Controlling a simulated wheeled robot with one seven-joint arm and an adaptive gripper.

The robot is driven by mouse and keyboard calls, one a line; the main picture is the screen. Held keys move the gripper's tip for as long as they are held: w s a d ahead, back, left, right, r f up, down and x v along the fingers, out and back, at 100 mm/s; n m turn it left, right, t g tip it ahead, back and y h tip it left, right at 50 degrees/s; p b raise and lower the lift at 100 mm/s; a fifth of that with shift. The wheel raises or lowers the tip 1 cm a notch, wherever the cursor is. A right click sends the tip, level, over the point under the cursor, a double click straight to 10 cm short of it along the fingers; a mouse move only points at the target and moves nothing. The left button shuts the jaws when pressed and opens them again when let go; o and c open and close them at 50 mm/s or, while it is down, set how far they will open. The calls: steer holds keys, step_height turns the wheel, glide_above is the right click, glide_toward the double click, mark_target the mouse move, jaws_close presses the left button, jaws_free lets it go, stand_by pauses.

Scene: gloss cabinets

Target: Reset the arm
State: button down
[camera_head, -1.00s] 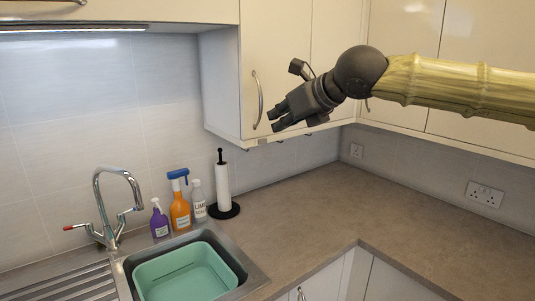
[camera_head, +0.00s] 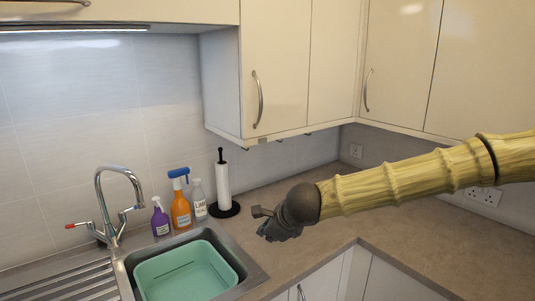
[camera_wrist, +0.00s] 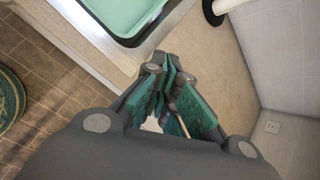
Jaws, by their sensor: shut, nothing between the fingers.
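My gripper (camera_head: 272,232) is low over the worktop, to the right of the sink, with my bamboo-textured arm reaching in from the right edge. In the wrist view my gripper (camera_wrist: 168,62) has its fingertips together, with nothing seen between them. It points toward the worktop (camera_wrist: 205,55) and the sink corner. From these views I cannot tell the exact height of the fingertips above the worktop.
The sink holds a green basin (camera_head: 150,268). Behind it stand a tap (camera_head: 118,205), a purple bottle (camera_head: 160,222), an orange spray bottle (camera_head: 180,211), a white bottle (camera_head: 198,202) and a paper towel holder (camera_head: 223,184). Wall cabinets (camera_head: 285,70) hang above. The right worktop (camera_head: 430,235) is clear.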

steer(key=s+d+f+n+g+h, duration=0.15)
steer(key=s+f+n, duration=0.35)
steer(key=f, duration=0.6)
steer(key=s+d+f+n+g, duration=0.1)
steer(key=s+d+f+n, duration=0.15)
steer(key=s+f, duration=0.65)
steer(key=s+d+f+n+g+h, duration=0.1)
steer(key=s+d+f+n, duration=0.25)
steer(key=f, duration=1.05)
steer(key=s+d+f+n+g, duration=0.1)
steer(key=s+d+f+n, duration=0.2)
steer(key=s+d, duration=0.2)
steer(key=s+d+f+n+g+h, duration=0.1)
steer(key=s+d+f+n, duration=0.3)
steer(key=s, duration=0.7)
steer(key=s+d+f+n+g, duration=0.1)
steer(key=s+d+f+n, duration=0.2)
steer(key=s+d, duration=0.3)
steer(key=s+f, duration=0.1)
steer(key=s, duration=0.2)
steer(key=shift+f+n+h+b, duration=0.15)
steer(key=shift+n+h+b, duration=0.15)
steer(key=shift+h+b, duration=0.05)
steer(key=shift+g, duration=0.25)
